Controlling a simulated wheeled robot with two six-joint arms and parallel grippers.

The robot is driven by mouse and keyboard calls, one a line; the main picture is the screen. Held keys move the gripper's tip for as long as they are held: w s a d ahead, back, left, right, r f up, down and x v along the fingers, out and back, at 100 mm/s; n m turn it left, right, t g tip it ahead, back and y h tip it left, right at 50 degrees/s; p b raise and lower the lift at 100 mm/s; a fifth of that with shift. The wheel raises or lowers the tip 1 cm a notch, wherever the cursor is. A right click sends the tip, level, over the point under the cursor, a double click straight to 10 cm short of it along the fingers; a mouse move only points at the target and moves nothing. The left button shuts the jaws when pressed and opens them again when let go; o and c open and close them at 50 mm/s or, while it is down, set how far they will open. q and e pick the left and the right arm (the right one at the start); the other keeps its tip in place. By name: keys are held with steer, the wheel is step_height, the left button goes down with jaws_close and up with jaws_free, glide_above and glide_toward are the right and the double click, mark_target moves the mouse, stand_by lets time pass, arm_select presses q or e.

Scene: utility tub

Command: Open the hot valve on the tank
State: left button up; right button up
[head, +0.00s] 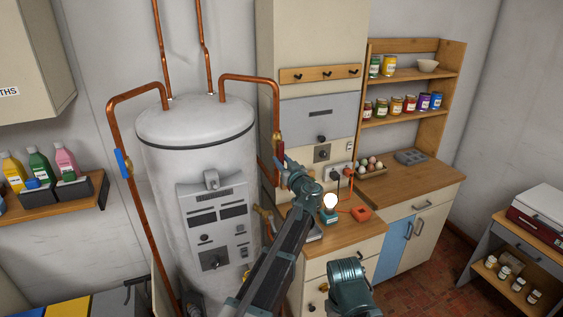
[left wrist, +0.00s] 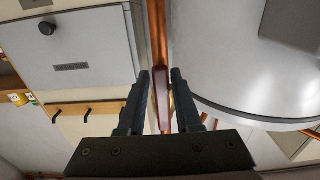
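The white tank (head: 195,140) stands left of the middle with copper pipes at both sides. A red valve handle (head: 278,145) is on the right-hand copper pipe, upright along it. A blue handle (head: 123,163) is on the left pipe. My left gripper (head: 286,165) is at the red handle, partly hidden by its own wrist. In the left wrist view my left gripper (left wrist: 164,90) is open, with one finger on each side of the red handle (left wrist: 162,100). Narrow gaps show beside the handle. My right gripper is not in view.
A panelled cupboard (head: 318,110) stands close behind the right pipe. A shelf (head: 92,205) with bottles is at the left.

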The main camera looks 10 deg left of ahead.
arm_select(q)
steer(key=shift+o, duration=1.1)
steer(key=v, duration=1.3)
steer(key=shift+s+d, duration=0.25)
steer(key=shift+s, duration=0.1)
